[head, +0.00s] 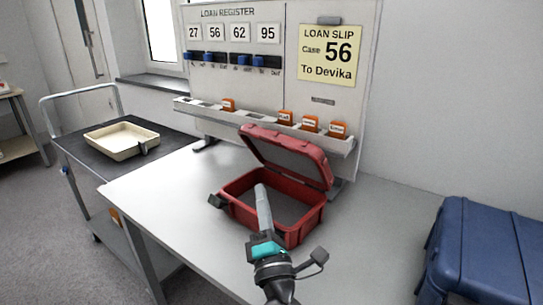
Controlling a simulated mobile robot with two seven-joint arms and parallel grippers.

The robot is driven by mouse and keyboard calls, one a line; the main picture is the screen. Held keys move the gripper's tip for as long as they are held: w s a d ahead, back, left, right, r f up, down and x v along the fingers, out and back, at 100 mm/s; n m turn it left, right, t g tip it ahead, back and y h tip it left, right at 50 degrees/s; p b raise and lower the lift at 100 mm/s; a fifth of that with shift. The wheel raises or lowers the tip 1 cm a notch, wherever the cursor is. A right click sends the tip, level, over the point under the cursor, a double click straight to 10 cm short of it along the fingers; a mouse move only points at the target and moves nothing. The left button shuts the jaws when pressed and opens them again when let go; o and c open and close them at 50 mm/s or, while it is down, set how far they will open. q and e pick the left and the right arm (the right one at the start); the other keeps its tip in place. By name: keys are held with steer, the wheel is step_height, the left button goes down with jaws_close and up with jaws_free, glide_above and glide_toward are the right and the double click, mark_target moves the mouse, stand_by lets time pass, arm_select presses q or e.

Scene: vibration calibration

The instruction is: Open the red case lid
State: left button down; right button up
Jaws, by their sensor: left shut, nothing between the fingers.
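The red case (288,229) stands on the grey table, with its dark grey inside showing. Its red lid (287,152) is raised and leans back on the far side, towards the board. My left gripper (261,190) reaches in from the bottom of the head view, over the near wall of the case. Its grey fingers are shut with nothing between them, and their tips show against the case's open inside. I cannot tell whether they touch the case. The gripper and wrist hide part of the near wall. My right gripper is not in view.
Behind the case stands the loan register board (240,60), with a ledge of orange tags (309,123) and a yellow loan slip (326,52). A blue case (480,255) is at the right. A trolley (72,150) with a beige tray (121,138) is at the left. The table's left part is clear.

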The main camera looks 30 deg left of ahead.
mark_target(265, 138)
arm_select(q)
steer(key=w+a+r, duration=0.1)
steer(key=w, duration=0.2)
steer(key=w+a+r, duration=0.1)
steer(key=w+r, duration=0.1)
steer(key=w+a+r, duration=0.2)
steer(key=w, duration=0.1)
steer(key=shift+w, duration=0.3)
steer(key=shift+w+r, duration=0.1)
steer(key=shift+r, duration=0.1)
